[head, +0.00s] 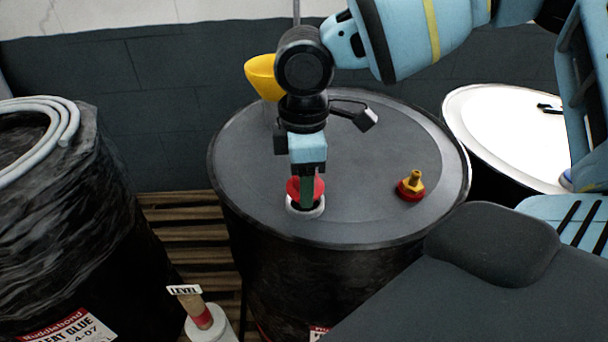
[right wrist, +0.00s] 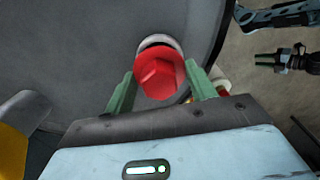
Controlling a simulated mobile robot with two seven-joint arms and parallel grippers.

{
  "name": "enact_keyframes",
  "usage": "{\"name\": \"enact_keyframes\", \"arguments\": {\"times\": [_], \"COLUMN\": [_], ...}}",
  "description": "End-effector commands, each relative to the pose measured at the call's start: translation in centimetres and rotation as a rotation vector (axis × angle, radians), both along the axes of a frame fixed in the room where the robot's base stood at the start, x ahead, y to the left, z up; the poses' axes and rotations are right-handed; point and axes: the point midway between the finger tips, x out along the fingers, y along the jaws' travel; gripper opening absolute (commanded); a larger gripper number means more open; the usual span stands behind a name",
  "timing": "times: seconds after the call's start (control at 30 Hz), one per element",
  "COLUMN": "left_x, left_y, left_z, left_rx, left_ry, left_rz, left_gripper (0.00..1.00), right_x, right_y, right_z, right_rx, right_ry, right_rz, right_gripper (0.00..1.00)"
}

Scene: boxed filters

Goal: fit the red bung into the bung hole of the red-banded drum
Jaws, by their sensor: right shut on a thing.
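The red bung (head: 293,187) is between the green fingers of my right gripper (head: 307,190), which is shut on it. It is at the pale-rimmed bung hole (head: 306,210) near the front edge of the dark drum's lid (head: 350,160). In the right wrist view the bung (right wrist: 160,75) shows its hexagonal head between the fingertips, and part of the hole's pale rim (right wrist: 158,41) shows beyond it. The bung looks off-centre over the hole; I cannot tell whether it has entered. A sliver of red shows low on the drum.
A brass fitting with a red base (head: 411,186) stands on the lid at right. A yellow funnel (head: 263,78) is behind my right gripper. A wrapped drum (head: 60,210) with a coiled hose is left, a white-topped drum (head: 510,135) right.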

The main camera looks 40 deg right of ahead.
Motion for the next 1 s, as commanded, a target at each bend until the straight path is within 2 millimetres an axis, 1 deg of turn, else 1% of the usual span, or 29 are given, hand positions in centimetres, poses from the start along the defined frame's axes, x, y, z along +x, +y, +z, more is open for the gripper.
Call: {"name": "enact_keyframes", "arguments": {"times": [0.37,1.0], "left_x": [-0.1,-0.7], "left_y": [0.0,0.0], "left_z": [-0.1,-0.9], "left_rx": [-0.001,-0.001], "left_ry": [0.002,0.019], "left_rz": [0.001,0.001], "left_gripper": [0.36,0.36], "right_x": [0.0,0.0], "right_y": [0.0,0.0], "right_z": [-0.1,-1.5], "right_rx": [0.0,0.0], "right_ry": [0.0,0.001], "right_rz": [0.0,0.0], "right_gripper": [0.33,0.33]}}
